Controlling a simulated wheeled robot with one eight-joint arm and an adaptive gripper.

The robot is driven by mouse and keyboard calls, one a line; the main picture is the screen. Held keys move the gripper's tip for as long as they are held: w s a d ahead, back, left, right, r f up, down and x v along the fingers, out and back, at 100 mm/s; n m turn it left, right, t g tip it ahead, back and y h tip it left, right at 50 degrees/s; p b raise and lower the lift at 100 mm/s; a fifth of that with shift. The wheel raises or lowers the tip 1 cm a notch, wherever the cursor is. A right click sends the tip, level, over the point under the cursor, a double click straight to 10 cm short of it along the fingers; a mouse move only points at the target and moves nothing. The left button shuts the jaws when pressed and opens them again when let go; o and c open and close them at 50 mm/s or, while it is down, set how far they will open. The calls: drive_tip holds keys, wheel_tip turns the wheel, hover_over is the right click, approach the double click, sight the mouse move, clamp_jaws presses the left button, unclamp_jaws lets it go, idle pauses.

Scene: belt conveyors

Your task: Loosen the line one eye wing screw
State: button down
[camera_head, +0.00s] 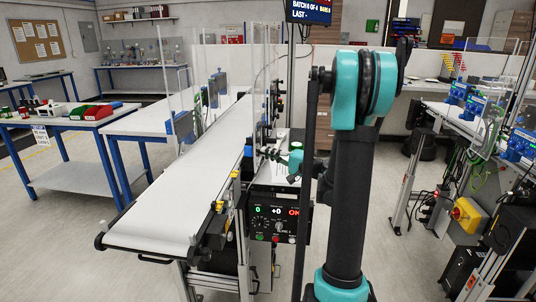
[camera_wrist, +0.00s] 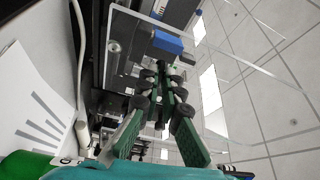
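My gripper (camera_wrist: 164,72) reaches in beside the near conveyor, with its green and black fingers running up the middle of the wrist view. The fingertips look close together, but dark parts behind them blur the gap, so I cannot tell whether they hold anything. In the head view my gripper (camera_head: 268,153) is small, beside the conveyor's right side above the control box. A blue block (camera_wrist: 168,42) on dark hardware lies just beyond the fingertips in the wrist view. I cannot make out the wing screw; it is too small or hidden by the fingers.
The white conveyor belt (camera_head: 178,190) runs away from me, empty. A control box (camera_head: 274,222) with lit digits hangs on its right side. Clear panels stand beside the belt, and a clear sheet (camera_wrist: 240,75) shows right of my fingers. Open floor (camera_head: 60,250) lies at left.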

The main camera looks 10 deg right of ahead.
drive_tip(key=shift+s, duration=0.1)
drive_tip(key=c, duration=1.7)
unclamp_jaws()
drive_tip(key=shift+d, duration=0.1)
drive_tip(key=v, duration=1.1)
drive_tip(key=shift+s+d+f, duration=0.1)
drive_tip(key=shift+s+d, duration=0.15)
drive_tip(key=shift+s, duration=0.1)
